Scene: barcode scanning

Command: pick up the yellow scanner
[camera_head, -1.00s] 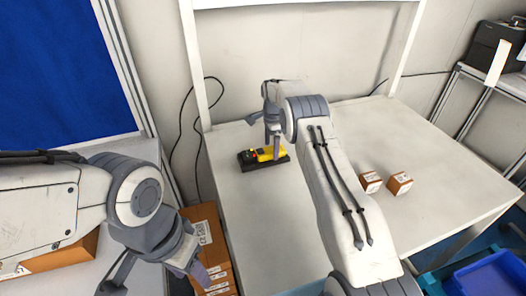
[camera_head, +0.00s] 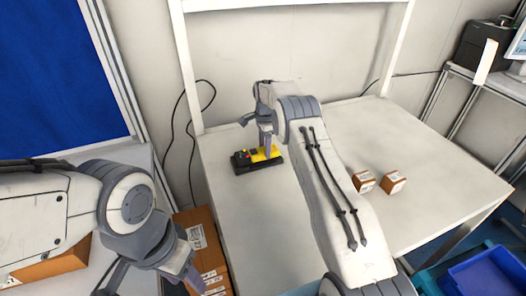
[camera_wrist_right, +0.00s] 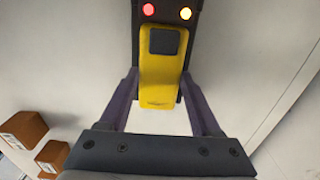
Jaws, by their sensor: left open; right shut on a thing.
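The yellow scanner (camera_head: 261,155) lies on a black holder (camera_head: 243,164) at the back left of the white table. My right gripper (camera_head: 265,150) reaches down to it from above. In the right wrist view the scanner (camera_wrist_right: 162,75) is between the two fingers of my right gripper (camera_wrist_right: 158,82), which are shut on it. The scanner still overlaps the black holder, and I cannot tell whether it is lifted. My left gripper (camera_head: 196,278) is open and empty, low in the view, left of the table.
Two small brown boxes (camera_head: 363,183) (camera_head: 393,182) stand on the table's right half. Brown cartons (camera_head: 203,245) are stacked by the table's left edge. A blue bin (camera_head: 485,272) is at the lower right. The table's front left part is clear.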

